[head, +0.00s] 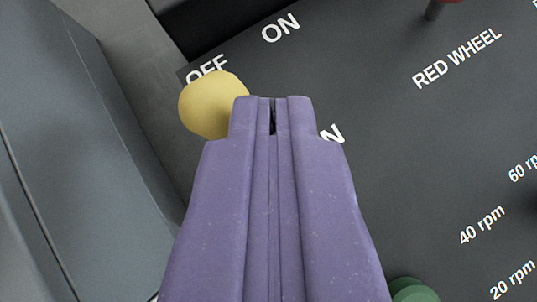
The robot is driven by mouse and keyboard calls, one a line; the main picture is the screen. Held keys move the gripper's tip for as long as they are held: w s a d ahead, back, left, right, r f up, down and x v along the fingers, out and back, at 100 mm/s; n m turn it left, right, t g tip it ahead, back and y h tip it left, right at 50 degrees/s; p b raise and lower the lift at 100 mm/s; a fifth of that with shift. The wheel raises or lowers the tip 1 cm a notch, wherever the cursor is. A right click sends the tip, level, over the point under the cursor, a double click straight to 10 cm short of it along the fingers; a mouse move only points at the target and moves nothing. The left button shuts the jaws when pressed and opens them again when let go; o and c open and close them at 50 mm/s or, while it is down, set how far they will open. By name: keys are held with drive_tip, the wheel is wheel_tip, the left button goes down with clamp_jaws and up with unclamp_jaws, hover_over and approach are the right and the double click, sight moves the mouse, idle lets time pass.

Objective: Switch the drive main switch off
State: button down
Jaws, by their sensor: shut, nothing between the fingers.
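My purple gripper (272,104) reaches up from the bottom of the head view, with its fingers closed together and nothing between them. A yellow round knob (208,106) shows at the left of the fingertips, partly hidden behind the left finger. It overlaps the lower edge of the white OFF label (206,69) on the dark panel (370,130). The white ON label (281,27) is above and to the right of OFF. I cannot tell whether the finger touches the knob. The knob's stem is hidden.
A green knob (413,290) is at the bottom edge, right of my gripper. A red knob on a grey stem (433,10) is at the top right, near the RED WHEEL label (457,59). Rpm labels (482,226) are at the right. A grey-blue housing (75,140) stands at the left.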

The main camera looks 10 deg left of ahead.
drive_tip(key=shift+s+a+f, duration=0.25)
drive_tip(key=shift+s+a, duration=0.15)
drive_tip(key=shift+a, duration=0.1)
drive_tip(key=shift+s+f, duration=0.1)
idle(0.3)
drive_tip(key=shift+a, duration=0.1)
